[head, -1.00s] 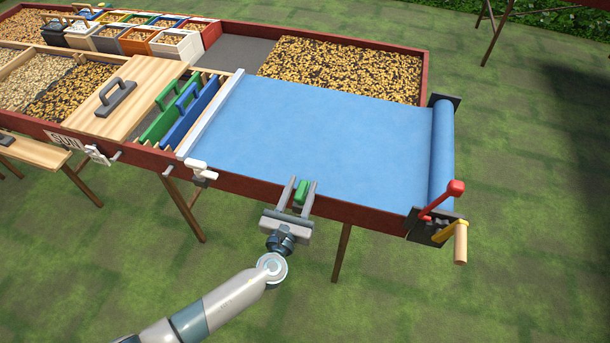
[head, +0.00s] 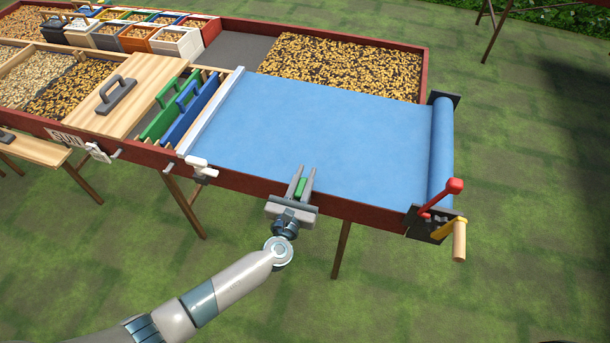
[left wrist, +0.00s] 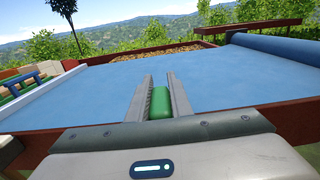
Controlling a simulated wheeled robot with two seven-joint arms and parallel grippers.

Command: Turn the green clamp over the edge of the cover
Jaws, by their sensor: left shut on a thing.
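The green clamp (head: 301,188) is between the fingers of my left gripper (head: 302,180), at the front edge of the blue cover (head: 330,130). My left gripper is shut on it. In the left wrist view the clamp (left wrist: 160,104) shows as a green block between the two grey fingers (left wrist: 160,90), with the cover (left wrist: 100,85) behind it. The fingers reach over the cover's front edge. Whether the clamp touches the cover I cannot tell. My right gripper is not in view.
A roller (head: 442,150) with a red crank handle (head: 455,186) and a yellow lever (head: 450,230) stands at the right end. A white clamp (head: 201,168) sits on the front rail to the left. Beans (head: 345,66) lie behind the cover. Grass in front is clear.

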